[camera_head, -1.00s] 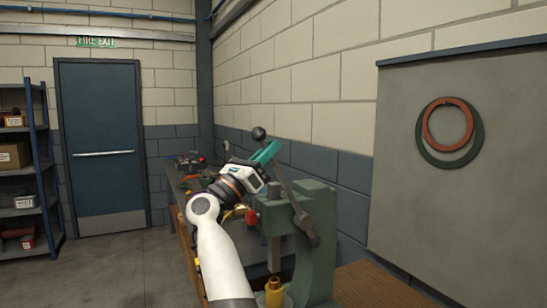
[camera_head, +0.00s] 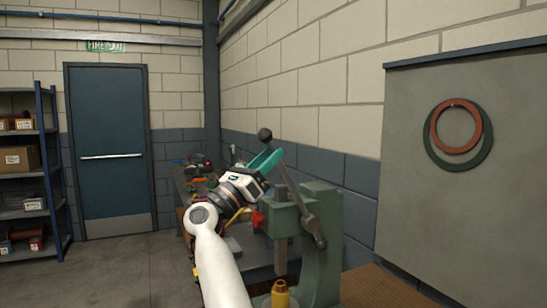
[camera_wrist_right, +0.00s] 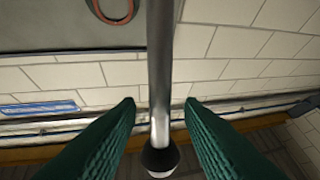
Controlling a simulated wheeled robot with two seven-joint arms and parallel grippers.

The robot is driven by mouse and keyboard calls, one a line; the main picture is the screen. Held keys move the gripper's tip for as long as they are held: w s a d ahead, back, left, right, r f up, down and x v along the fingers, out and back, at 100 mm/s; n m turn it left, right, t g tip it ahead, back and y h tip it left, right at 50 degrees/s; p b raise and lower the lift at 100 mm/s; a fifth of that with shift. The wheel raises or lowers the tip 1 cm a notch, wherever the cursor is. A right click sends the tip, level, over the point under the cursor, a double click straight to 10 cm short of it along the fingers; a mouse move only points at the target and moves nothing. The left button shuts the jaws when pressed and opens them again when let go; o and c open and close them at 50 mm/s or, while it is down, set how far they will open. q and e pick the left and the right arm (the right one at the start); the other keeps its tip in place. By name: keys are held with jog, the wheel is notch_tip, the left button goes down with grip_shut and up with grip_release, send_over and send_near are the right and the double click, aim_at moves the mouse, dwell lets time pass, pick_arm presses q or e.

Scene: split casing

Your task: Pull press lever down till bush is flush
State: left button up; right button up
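The press lever (camera_head: 293,186) is a grey rod on the green press (camera_head: 320,240). It slants up and left to a dark ball knob (camera_head: 265,135). My right gripper (camera_head: 268,158), with teal fingers, is at the lever's upper part, just below the knob. In the right wrist view the open fingers (camera_wrist_right: 160,104) stand either side of the lever rod (camera_wrist_right: 160,50), with gaps on both sides; the knob (camera_wrist_right: 160,160) is at the bottom. A yellow cylindrical piece, apparently the bush (camera_head: 280,294), stands below the press ram (camera_head: 280,257). My left gripper is out of view.
A bench (camera_head: 250,262) with small tools and parts runs along the wall behind the press. A grey board (camera_head: 410,200) with red and green rings hangs at right. Shelving (camera_head: 45,150) and a blue door (camera_head: 108,150) stand at left, with clear floor before them.

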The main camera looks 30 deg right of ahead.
jog(key=b+v, duration=0.3)
jog(key=v, duration=0.7)
